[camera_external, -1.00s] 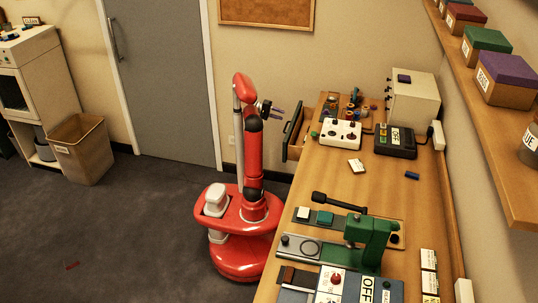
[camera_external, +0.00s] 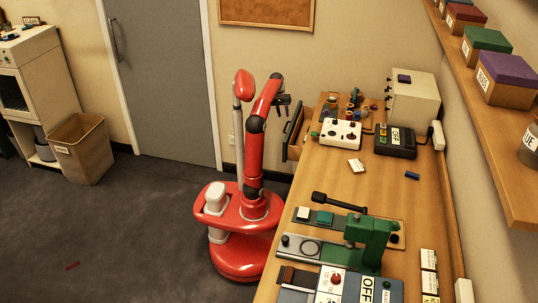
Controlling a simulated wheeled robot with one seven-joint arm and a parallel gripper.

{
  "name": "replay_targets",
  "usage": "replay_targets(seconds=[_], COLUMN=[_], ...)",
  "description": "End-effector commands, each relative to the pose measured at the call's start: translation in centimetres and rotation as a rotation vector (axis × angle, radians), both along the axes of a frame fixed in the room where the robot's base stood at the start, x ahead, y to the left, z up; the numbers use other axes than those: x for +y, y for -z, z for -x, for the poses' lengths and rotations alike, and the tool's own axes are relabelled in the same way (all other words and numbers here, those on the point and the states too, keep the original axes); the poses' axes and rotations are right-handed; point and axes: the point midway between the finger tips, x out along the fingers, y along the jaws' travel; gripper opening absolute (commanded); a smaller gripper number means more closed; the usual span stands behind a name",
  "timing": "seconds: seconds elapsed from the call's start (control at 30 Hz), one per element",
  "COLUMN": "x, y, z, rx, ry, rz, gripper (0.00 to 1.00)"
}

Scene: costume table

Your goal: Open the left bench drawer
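The bench drawer (camera_external: 294,133) is at the far end of the wooden bench (camera_external: 352,195), on its left side. It is pulled out, with its dark front standing away from the bench and its wooden inside showing. My gripper (camera_external: 284,113) is above and just left of the drawer front, pointing downward and apart from it as far as I can see. Its two fingers show as separate dark prongs with a gap between them and nothing visible in it.
A shelf with lidded boxes (camera_external: 506,78) runs along the right wall. Open floor (camera_external: 120,230) lies left of my base, with a bin (camera_external: 80,148) further back.

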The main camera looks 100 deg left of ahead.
Motion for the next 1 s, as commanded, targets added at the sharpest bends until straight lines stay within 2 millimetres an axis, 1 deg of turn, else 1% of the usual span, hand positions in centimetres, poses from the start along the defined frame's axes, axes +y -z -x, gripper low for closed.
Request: replay_targets(seconds=[0.07, 0.13, 0.4, 0.53, 0.7, 0.93, 1.0], x=[0.1, 0.1, 0.0, 0.1, 0.1, 0.1, 0.1], y=[0.1, 0.9, 5.2, 6.7, 7.5, 7.5, 7.5], z=[0.0, -0.1, -0.8, -1.1, -1.3, -1.3, -1.3], rx=[0.018, 0.021, 0.019, 0.018, 0.018, 0.018, 0.018], ry=[-0.003, -0.005, -0.004, -0.005, -0.005, -0.004, -0.004], rz=[-0.011, -0.010, -0.007, -0.008, -0.009, -0.009, -0.009], gripper=[0.32, 0.32, 0.32, 0.32, 0.32, 0.32, 0.23])
